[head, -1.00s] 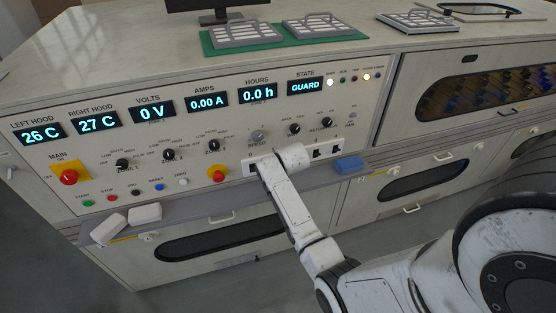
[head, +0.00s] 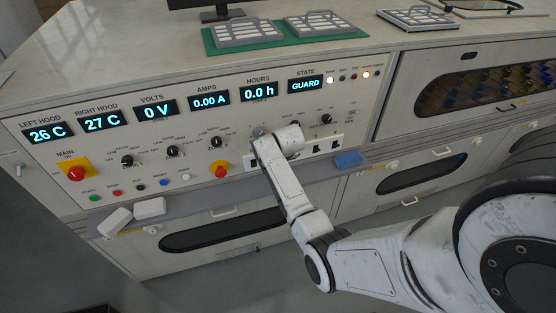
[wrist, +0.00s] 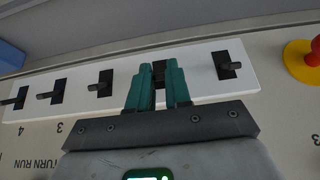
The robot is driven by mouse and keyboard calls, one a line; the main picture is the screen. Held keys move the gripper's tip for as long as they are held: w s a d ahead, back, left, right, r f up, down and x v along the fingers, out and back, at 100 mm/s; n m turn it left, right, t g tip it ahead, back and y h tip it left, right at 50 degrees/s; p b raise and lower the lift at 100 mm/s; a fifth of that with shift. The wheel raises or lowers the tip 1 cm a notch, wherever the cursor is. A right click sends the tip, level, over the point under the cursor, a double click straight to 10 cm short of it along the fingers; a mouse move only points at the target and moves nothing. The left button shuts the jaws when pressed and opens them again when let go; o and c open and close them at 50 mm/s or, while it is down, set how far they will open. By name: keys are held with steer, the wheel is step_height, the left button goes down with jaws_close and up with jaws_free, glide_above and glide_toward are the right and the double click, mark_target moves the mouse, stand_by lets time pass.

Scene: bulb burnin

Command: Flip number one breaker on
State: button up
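A white breaker strip (wrist: 205,84) carries a row of black toggle switches. The figures 3 and 4 show upside down beside the switches at the left of the wrist view. Counting from them, number one breaker (wrist: 159,70) is the switch at my fingertips, though its own figure is hidden. My gripper (wrist: 159,75) has two teal fingers with a narrow gap, one on each side of this switch. Whether they touch its lever I cannot tell. In the head view, the strip (head: 318,149) is partly hidden behind my arm, and the fingers are hidden too.
A red knob on a yellow plate (wrist: 309,55) is close to the strip's right end in the wrist view. A ledge (head: 205,203) runs below the panel, with a blue block (head: 348,160) and white blocks (head: 150,207) on it. The state display (head: 305,85) reads GUARD.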

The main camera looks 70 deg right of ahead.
steer(key=o, duration=0.4)
steer(key=shift+c, duration=0.2)
steer(key=v, duration=1)
steer(key=shift+a+r, duration=0.15)
steer(key=shift+r, duration=0.2)
steer(key=shift+s, duration=0.1)
steer(key=s+a+f+n+g+y, duration=0.1)
steer(key=s+a+f+n, duration=0.15)
steer(key=a, duration=0.65)
steer(key=s+a+f+n+y, duration=0.1)
steer(key=s+a+f+n, duration=0.15)
steer(key=a, duration=0.75)
steer(key=s+a+n+g+y, duration=0.1)
steer(key=s+a+n, duration=0.3)
steer(key=s+a, duration=0.5)
steer(key=a+y, duration=0.1)
steer(key=a, duration=0.2)
steer(key=shift+s+a+f+g, duration=0.25)
steer(key=shift+a+f+g, duration=0.05)
steer(key=shift+a+g, duration=0.1)
